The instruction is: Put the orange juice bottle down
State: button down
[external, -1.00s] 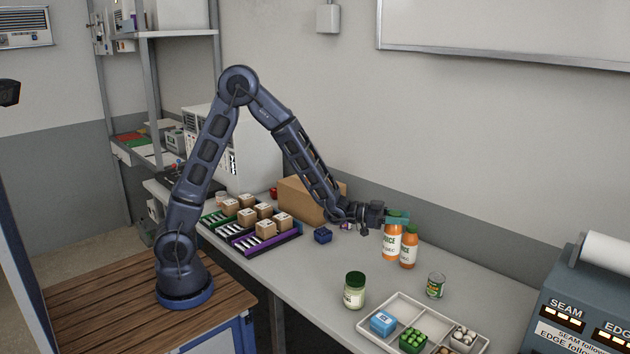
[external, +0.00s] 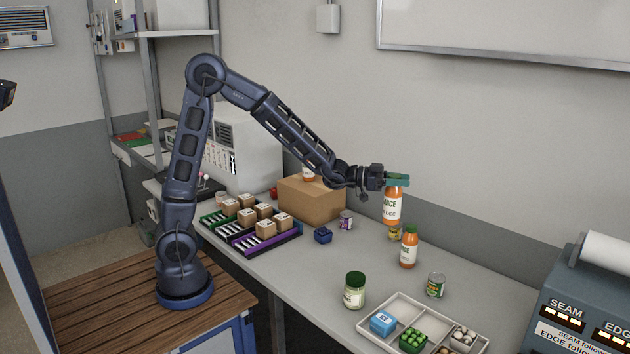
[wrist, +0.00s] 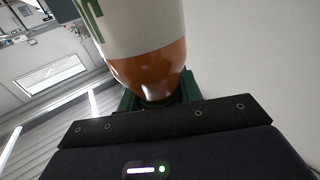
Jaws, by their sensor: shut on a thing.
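My gripper (external: 397,180) is shut on an orange juice bottle (external: 392,207) near its top. The bottle hangs upright in the air above the back part of the table, with an orange body and a white label. In the wrist view the held bottle (wrist: 150,70) fills the middle between the green fingers, and its far end is out of frame. A second, similar orange bottle (external: 409,247) stands on the grey table (external: 310,275), in front and to the right of the held one.
A small yellow can (external: 394,234) stands below the held bottle. A cardboard box (external: 310,200), purple can (external: 346,220) and blue item (external: 323,235) are to the left.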

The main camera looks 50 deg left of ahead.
jog(key=w+a+r+n+t+y, duration=0.2)
jog(key=w+a+r, duration=0.25)
jog(key=a, duration=0.75)
jog(key=w+a+r+n+t+y, duration=0.25)
jog(key=w+a, duration=0.25)
jog(key=a, duration=0.7)
jog(key=w+a+r+n+t+y, duration=0.15)
jog(key=w+a+r, duration=0.25)
jog(key=a, duration=0.9)
jog(key=a+r+n+t+y, duration=0.1)
jog(key=a+r+n+y, duration=0.15)
jog(key=a, duration=1.15)
notch_tip(320, 180, down, 19)
jog(key=shift+s+m+y, duration=0.15)
jog(key=shift+m+y, duration=0.2)
jog(key=shift+y, duration=0.1)
jog(key=shift+a+f, duration=0.15)
jog(key=shift+f, duration=0.1)
jog(key=c, duration=1.2)
grip_release()
jog(key=shift+c, duration=0.2)
